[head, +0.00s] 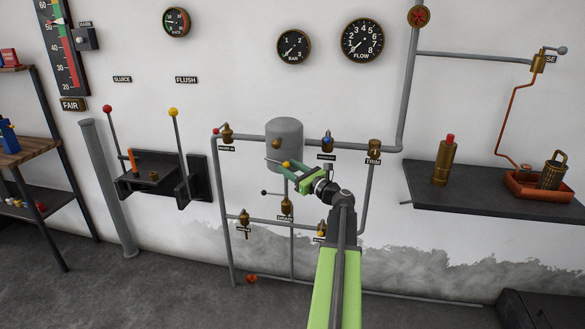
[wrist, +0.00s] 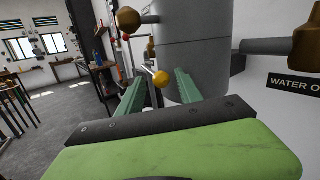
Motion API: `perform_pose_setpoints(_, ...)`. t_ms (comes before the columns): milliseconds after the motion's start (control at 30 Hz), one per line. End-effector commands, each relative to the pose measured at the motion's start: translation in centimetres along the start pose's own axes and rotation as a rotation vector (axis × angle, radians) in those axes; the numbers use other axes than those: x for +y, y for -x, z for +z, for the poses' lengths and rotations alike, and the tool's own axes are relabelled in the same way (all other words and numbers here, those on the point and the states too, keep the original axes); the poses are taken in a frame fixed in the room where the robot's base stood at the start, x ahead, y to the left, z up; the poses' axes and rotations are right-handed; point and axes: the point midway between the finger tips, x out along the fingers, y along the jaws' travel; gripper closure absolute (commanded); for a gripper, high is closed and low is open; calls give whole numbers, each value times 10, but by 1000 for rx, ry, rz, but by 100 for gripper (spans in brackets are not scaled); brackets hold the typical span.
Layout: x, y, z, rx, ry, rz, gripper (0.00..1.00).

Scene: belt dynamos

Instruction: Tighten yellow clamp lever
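A small lever with a yellow ball knob (head: 286,164) shows at the front of the grey tank (head: 286,135). In the wrist view its yellow knob (wrist: 160,78) and short silver rod appear between my fingertips, with the tank behind. My gripper (head: 289,176) is open, its two green fingers pointing at the tank. In the wrist view the fingers of my gripper (wrist: 158,84) stand apart, one on each side of the knob, with a visible gap to both. I cannot tell whether the knob lies deep between the fingers or just beyond them.
Grey pipes with brass valves (head: 327,144) surround the tank. A brown round knob (wrist: 128,20) is close at upper left in the wrist view. A tall yellow-knobbed lever (head: 173,112) stands on the wall bracket at left. A dark shelf (head: 470,195) is at right.

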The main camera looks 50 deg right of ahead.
Motion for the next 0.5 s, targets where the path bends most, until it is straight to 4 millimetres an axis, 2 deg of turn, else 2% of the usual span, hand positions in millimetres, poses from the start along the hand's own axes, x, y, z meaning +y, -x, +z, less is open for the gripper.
perform_pose_setpoints(333,-2,5,0,0,0,-4,55)
perform_pose_setpoints(433,-1,19,-1,0,0,-3,55)
perform_pose_setpoints(500,0,36,-1,1,0,-6,55)
